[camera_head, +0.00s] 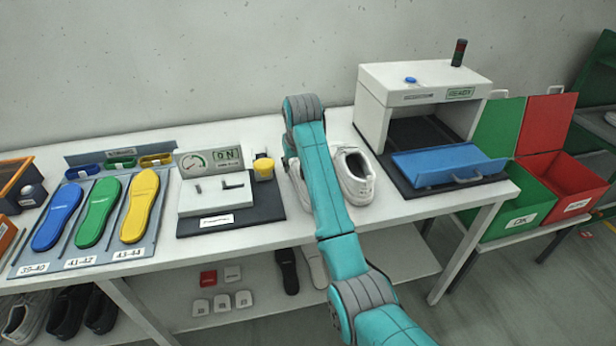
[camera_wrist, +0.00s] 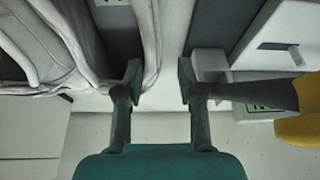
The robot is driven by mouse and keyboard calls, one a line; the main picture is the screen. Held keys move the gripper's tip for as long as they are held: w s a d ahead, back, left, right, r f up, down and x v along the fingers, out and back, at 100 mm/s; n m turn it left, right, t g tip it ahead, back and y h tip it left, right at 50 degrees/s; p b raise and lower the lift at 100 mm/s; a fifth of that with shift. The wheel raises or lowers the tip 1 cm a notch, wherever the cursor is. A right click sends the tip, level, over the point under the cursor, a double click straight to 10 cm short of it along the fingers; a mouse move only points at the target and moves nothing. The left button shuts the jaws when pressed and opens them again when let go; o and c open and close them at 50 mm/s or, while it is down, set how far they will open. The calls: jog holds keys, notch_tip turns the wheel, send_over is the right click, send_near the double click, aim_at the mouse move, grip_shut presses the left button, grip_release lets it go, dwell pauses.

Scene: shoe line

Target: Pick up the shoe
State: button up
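In the head view a white shoe (camera_head: 353,176) stands on the table right of my arm. A second white shoe (camera_head: 297,183) is partly hidden behind my arm. My gripper is hidden by the arm in the head view. In the wrist view my gripper (camera_wrist: 160,82) is open, with a gap between its fingertips. A white shoe (camera_wrist: 45,50) fills the left of that view, with a dark opening. Its thin pale rim (camera_wrist: 152,45) runs into the gap, close to the left finger. I cannot tell whether the finger touches it.
A press with a gauge (camera_head: 217,190) and a yellow knob (camera_head: 264,168) stands left of the shoes. Coloured insoles (camera_head: 96,212) lie farther left. A white machine (camera_head: 425,85) with a blue tray (camera_head: 445,163) stands at right, beside green (camera_head: 520,200) and red (camera_head: 570,178) bins.

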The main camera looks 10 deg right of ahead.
aim_at(296, 173)
jog(key=x, duration=0.4)
jog(key=shift+s+d, duration=0.15)
jog(key=shift+d, duration=0.2)
jog(key=shift+w+f, duration=0.25)
jog(key=shift+f, duration=0.4)
grip_shut()
